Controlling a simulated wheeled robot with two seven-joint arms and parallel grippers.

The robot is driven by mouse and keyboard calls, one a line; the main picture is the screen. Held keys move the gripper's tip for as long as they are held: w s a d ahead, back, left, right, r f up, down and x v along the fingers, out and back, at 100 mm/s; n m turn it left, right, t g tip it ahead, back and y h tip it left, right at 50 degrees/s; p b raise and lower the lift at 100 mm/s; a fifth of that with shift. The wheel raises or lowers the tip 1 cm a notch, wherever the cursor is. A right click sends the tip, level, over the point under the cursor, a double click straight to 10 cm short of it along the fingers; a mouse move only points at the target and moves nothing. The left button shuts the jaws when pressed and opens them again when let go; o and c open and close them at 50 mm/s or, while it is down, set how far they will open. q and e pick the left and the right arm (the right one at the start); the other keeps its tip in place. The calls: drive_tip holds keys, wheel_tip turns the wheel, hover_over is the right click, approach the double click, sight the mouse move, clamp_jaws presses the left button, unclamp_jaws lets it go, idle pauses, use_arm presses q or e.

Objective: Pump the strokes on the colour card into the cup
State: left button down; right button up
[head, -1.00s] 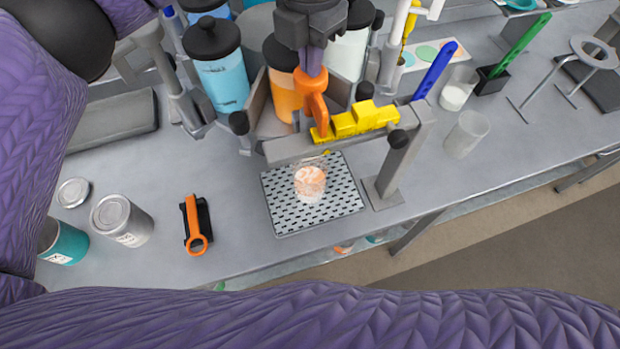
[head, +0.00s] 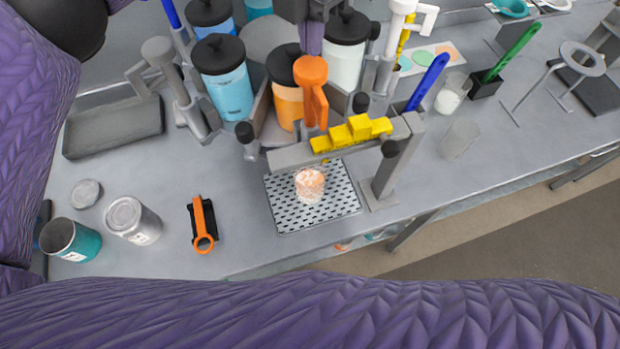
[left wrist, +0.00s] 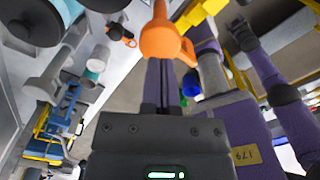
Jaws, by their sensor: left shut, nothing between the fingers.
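The cup (head: 310,187) stands on the perforated drip tray (head: 340,200) and holds orange and white matter. Above it is the orange pump lever (head: 312,85), beside a yellow stepped block (head: 350,133) on a grey bar. The orange canister (head: 288,100) stands behind the bar, between blue and white ones. The colour card (head: 440,54) lies at the back, partly hidden. My left gripper (head: 311,44) is shut and empty just above the lever. In the left wrist view its purple fingers (left wrist: 160,90) point at the orange lever (left wrist: 160,40); contact is unclear. My right gripper is not in view.
A clear cup (head: 460,138) and a cup of white matter (head: 452,93) stand right of the bar's post. The table between is clear.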

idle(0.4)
use_arm(q)
wheel_tip(320, 180, up, 6)
drive_tip(key=p, duration=0.4)
